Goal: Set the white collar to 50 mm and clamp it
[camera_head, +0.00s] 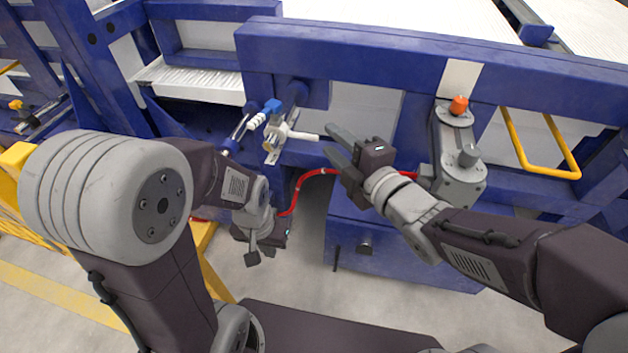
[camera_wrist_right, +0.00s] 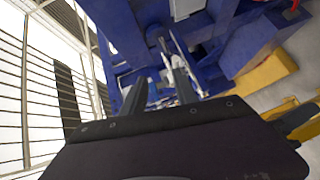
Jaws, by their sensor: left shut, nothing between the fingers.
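A small white piece that looks like the white collar (camera_head: 257,121) sits on a tilted rod at the bench frame, next to a blue part (camera_head: 272,106). Too small to read any setting. Just right of it is a fitting with a brass-coloured knob (camera_head: 269,146) and a pale handle (camera_head: 304,136) pointing right. My right gripper (camera_head: 328,140) is open, its fingertips close to the handle's free end; I cannot tell if they touch. The right wrist view also shows its spread fingers (camera_wrist_right: 160,92). My left gripper (camera_head: 252,256) is shut and empty, hanging low, below the collar.
A blue beam (camera_head: 400,58) runs above the fitting. A red hose (camera_head: 313,173) passes below it. A grey device with an orange knob (camera_head: 459,104) stands to the right, beside a yellow handle (camera_head: 541,150). A blue drawer box (camera_head: 385,245) is below.

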